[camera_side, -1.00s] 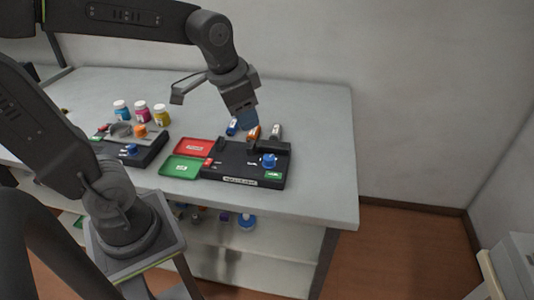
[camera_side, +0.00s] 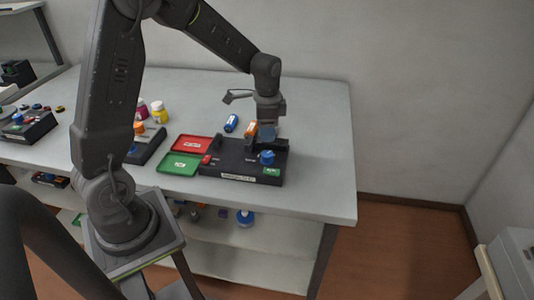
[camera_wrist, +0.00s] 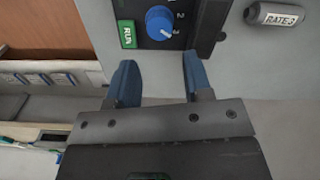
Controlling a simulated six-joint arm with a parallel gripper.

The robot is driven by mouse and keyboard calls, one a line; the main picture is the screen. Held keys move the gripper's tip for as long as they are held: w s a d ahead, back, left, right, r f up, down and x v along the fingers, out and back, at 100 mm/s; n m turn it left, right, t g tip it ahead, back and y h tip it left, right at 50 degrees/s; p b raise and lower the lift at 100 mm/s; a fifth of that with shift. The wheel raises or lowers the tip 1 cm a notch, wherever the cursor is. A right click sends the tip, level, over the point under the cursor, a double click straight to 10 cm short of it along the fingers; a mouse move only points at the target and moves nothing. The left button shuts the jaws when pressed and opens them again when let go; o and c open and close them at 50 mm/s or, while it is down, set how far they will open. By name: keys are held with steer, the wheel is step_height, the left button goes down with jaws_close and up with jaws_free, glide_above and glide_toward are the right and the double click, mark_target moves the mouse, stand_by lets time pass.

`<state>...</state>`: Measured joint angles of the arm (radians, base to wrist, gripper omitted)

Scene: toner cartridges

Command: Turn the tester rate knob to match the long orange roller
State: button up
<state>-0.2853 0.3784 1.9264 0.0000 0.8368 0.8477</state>
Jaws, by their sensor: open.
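The tester (camera_side: 225,160) is a dark box on the table. Its blue rate knob (camera_side: 267,157) also shows in the wrist view (camera_wrist: 160,21), beside the numbers 2 and 3; its white mark appears to point toward the 3. The orange roller (camera_side: 250,129) lies behind the tester, and its label is too small to read. My gripper (camera_side: 267,141) is above the tester's right part, close to the knob. In the wrist view my gripper's blue fingers (camera_wrist: 160,78) are apart and empty, with the knob beyond their tips.
A blue roller (camera_side: 231,123) lies left of the orange one. A grey roller labelled RATE 3 (camera_wrist: 275,15) shows in the wrist view. The green RUN button (camera_wrist: 127,34) sits beside the knob. Red (camera_side: 191,144) and green (camera_side: 181,163) trays are left of the tester.

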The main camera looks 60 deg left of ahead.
mark_target(267, 154)
step_height(267, 154, down, 9)
steer(key=shift+r, duration=0.1)
steer(key=shift+c, duration=0.4)
steer(key=c, duration=0.6)
steer(key=shift+o, duration=0.2)
